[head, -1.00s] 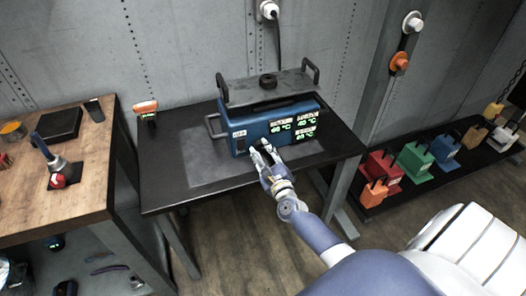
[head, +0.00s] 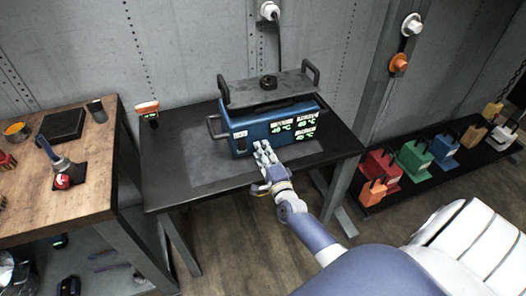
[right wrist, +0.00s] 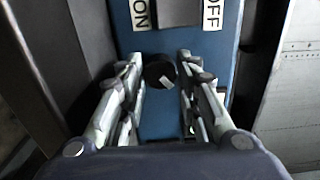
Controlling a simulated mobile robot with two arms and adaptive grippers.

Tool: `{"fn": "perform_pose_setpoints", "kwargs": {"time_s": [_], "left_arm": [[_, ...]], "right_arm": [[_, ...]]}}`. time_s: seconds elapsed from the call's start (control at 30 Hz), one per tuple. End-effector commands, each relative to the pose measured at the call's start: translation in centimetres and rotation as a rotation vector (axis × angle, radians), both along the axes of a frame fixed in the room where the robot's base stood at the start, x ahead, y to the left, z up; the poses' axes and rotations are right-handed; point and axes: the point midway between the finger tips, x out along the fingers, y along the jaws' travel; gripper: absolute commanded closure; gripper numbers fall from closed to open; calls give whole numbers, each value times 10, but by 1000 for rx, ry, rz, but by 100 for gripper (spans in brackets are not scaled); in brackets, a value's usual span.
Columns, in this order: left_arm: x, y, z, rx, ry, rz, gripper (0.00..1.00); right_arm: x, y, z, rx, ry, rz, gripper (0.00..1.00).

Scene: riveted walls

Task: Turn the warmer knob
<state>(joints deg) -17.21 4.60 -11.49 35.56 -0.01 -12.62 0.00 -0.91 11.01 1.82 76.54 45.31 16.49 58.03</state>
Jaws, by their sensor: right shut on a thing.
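The warmer (head: 255,139) is a blue box with green lit temperature displays, standing on the black table. Its knob (right wrist: 158,72) is black and round with a white mark, below a dark switch (right wrist: 178,12) labelled ON and OFF in the right wrist view. My right gripper (right wrist: 157,85) is at the warmer's front face, with one finger on each side of the knob, shut on it. In the head view my right gripper (head: 263,155) hides the knob. My left gripper is not in view.
A grey plate with handles (head: 268,87) sits over the warmer. An orange device (head: 147,108) stands on the black table (head: 180,190) at left. A wooden bench (head: 95,160) with tools is further left. Several coloured blocks with handles stand on a low shelf at right.

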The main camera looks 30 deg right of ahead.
Motion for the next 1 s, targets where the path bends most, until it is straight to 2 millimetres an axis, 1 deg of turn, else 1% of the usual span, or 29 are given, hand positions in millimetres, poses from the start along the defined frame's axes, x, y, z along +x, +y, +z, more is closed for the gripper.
{"fn": "perform_pose_setpoints", "kwargs": {"time_s": [0.6,0.8,1.0], "left_arm": [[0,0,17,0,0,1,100],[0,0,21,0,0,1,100],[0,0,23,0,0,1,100]], "right_arm": [[0,0,-1,-562,137,1,93],[0,0,-2,-711,173,1,93],[0,0,-3,-819,199,2,93]]}}
